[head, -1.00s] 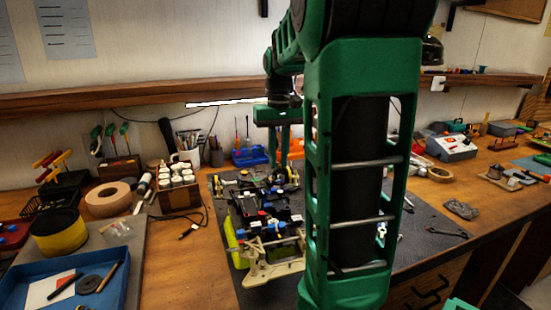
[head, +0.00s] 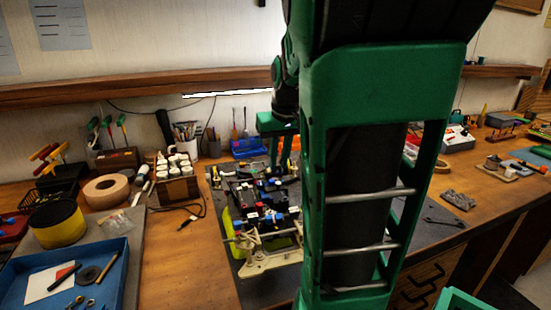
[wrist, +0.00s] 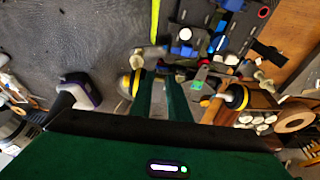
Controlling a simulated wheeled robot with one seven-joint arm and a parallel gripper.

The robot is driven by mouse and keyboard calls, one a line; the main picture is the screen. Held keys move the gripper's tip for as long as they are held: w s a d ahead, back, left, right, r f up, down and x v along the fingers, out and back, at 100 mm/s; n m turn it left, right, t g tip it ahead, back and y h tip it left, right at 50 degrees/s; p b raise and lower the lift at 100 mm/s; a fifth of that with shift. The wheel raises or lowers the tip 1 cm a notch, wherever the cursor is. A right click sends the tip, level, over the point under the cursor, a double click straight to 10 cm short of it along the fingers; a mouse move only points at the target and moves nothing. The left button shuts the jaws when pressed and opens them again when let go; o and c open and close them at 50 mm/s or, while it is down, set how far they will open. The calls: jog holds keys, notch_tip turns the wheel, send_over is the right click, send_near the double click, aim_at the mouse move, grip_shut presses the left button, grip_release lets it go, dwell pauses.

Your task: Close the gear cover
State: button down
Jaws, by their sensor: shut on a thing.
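The RC car chassis (head: 250,200), black with blue and red parts, lies on the dark mat in the head view. It also shows at the top of the wrist view (wrist: 200,38). My gripper (head: 281,158) points down at the far end of the chassis. In the wrist view my green fingers (wrist: 160,82) are close together on a small grey part between them, which seems to be the gear cover (wrist: 158,103). Its hinge and full outline are hidden by the fingers. My arm hides the right side of the car in the head view.
A dark mat (head: 420,232) lies under the car, with a wrench (head: 443,221) on its right. A wooden block of white bottles (head: 177,182), a tape roll (head: 106,188) and a blue tray (head: 100,262) stand left. A blue bin (head: 248,149) and tools stand behind.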

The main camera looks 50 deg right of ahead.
jog(key=shift+s+a+f, duration=0.1)
jog(key=shift+a+f, duration=0.05)
jog(key=c, duration=1.8)
grip_release()
jog(key=shift+o, duration=0.2)
jog(key=shift+r, duration=0.4)
jog(key=v, duration=1)
